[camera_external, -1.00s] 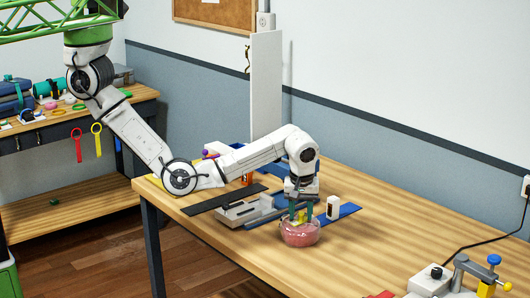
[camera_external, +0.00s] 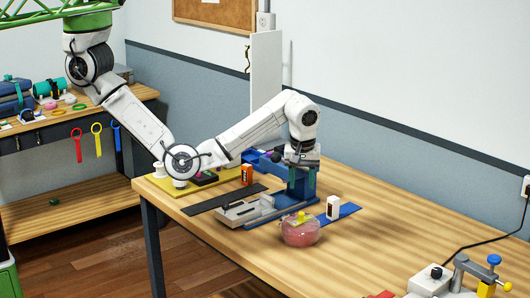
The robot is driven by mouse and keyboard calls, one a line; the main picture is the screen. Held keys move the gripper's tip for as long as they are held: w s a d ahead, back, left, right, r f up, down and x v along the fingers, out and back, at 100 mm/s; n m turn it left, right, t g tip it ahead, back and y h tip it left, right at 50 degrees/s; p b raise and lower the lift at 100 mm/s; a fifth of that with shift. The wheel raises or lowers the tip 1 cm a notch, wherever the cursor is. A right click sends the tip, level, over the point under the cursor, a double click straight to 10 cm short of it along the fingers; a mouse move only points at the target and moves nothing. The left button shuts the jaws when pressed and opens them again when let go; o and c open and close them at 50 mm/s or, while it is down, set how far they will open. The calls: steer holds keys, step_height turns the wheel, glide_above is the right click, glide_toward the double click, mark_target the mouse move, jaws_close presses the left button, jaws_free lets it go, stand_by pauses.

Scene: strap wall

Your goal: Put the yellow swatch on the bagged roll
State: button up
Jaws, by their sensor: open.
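The bagged roll (camera_external: 299,235), pink inside a clear wrapping, sits on the wooden table near its front edge. The yellow swatch (camera_external: 303,216) lies on top of it, small and slightly crumpled in look. My gripper (camera_external: 301,173) is open and empty, pointing down above and apart from the swatch and roll. Its fingers are hard to separate from the blue stand behind them.
A grey clamp-like fixture (camera_external: 245,214), a dark strip (camera_external: 224,199) and a blue strip (camera_external: 344,212) with a white block (camera_external: 333,207) lie close by. An orange block (camera_external: 247,175) stands further left. The table's right middle is clear.

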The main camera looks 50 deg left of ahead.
steer(key=shift+s+r+p, duration=0.1)
steer(key=shift+r+p, duration=0.2)
steer(key=shift+r, duration=0.45)
